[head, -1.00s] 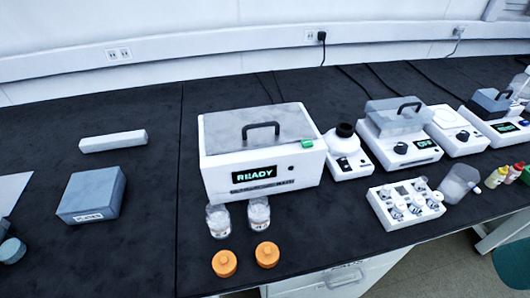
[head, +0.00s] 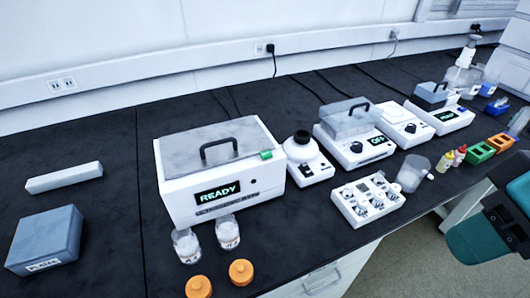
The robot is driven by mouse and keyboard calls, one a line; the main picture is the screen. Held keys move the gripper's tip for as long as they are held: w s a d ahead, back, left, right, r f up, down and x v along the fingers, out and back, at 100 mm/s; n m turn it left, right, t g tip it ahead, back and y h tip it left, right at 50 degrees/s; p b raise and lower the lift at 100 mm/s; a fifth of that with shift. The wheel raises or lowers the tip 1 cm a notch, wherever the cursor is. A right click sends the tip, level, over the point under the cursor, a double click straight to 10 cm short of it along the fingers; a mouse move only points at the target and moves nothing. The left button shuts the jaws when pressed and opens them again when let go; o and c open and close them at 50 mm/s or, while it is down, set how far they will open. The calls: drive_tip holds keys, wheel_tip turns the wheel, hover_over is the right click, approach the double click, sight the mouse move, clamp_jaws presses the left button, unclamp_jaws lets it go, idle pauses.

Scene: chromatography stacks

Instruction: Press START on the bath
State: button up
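A large white box-shaped unit (head: 222,170) stands on the black bench left of centre. It has a grey lid with a black handle, shut, and its front display (head: 217,193) reads READY. A small green button-like part (head: 266,155) sits at its upper right front edge. The print under the display is too small to read. A second white unit with a clear lid (head: 349,116) shows OFF on its display (head: 377,141) beside a black knob. I cannot read which unit is named the bath. Teal and dark parts of my arm show at the right edge; no gripper fingertips show.
Two clear jars and two orange caps (head: 240,272) stand before the READY unit. A small white device (head: 308,166) and a white tray with several vials (head: 350,214) stand to its right. A blue-grey PLATES box (head: 45,240) is at left. Bare bench lies between.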

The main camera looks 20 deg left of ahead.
clamp_jaws()
idle(1.5)
